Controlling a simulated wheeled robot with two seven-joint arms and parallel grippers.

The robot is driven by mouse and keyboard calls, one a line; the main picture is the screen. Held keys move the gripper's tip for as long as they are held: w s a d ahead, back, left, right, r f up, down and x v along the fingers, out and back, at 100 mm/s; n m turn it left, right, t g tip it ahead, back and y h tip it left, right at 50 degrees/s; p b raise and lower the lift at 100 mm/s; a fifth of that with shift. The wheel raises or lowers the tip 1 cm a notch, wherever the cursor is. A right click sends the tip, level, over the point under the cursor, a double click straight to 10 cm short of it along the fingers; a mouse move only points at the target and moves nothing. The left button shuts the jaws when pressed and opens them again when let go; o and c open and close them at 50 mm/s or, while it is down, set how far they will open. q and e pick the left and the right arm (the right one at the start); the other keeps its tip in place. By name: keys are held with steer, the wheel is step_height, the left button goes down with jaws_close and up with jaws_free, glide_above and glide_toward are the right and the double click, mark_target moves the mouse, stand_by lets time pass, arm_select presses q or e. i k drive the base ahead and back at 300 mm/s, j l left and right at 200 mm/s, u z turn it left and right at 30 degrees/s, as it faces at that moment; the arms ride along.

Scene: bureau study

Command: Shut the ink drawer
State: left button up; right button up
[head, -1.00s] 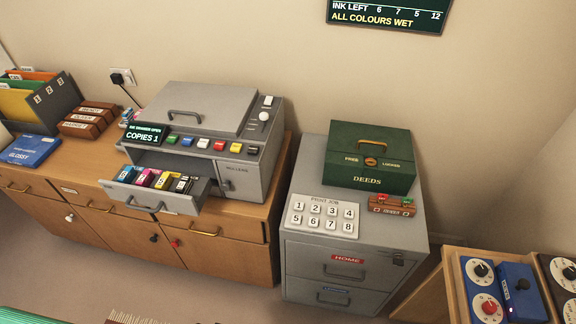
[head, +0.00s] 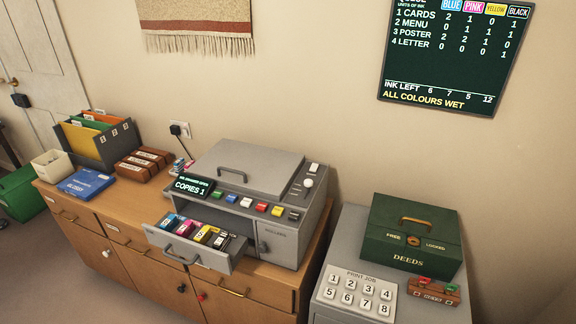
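The ink drawer (head: 189,255) is pulled out from the lower front of the grey printer (head: 283,247). It holds a row of ink cartridges (head: 203,234) in blue, pink, yellow and black. A loop handle (head: 181,258) is on its front face. The printer's small screen (head: 193,187) reads that the ink drawer is open, with "COPIES 1" below. The printer stands on a wooden sideboard (head: 130,222). Neither of my grippers shows in the head view.
A grey cabinet (head: 340,246) with a number keypad (head: 355,295) and a green deeds box (head: 411,235) stands at the right. Folders (head: 95,140), a blue glossy pack (head: 86,183) and brown blocks (head: 145,164) sit left of the printer. Space before the drawer looks clear.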

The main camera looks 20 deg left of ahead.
mark_target(226, 262)
steer(key=u, duration=1.35)
